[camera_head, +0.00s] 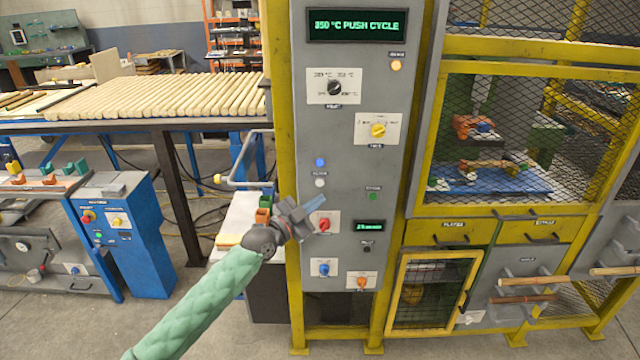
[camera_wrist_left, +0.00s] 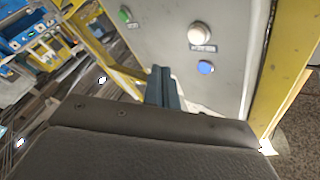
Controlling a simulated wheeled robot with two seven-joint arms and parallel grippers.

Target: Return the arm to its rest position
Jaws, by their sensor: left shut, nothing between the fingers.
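My left arm, in a green quilted sleeve, reaches in from the bottom left of the head view. Its gripper (camera_head: 312,207) is in front of the lower left part of the grey control panel (camera_head: 337,150), and its fingers are together with nothing between them. In the left wrist view the shut fingers (camera_wrist_left: 162,85) point toward the panel, below a white button (camera_wrist_left: 200,33) and a blue button (camera_wrist_left: 206,67). I cannot tell whether the fingertips touch the panel. My right gripper is not in view.
The panel's display (camera_head: 357,25) reads "350 °C PUSH CYCLE". Yellow posts flank the panel. A mesh cage (camera_head: 530,130) stands on the right. A table of wooden rods (camera_head: 160,95) and a blue cabinet (camera_head: 130,235) are on the left. Grey floor is open at the lower left.

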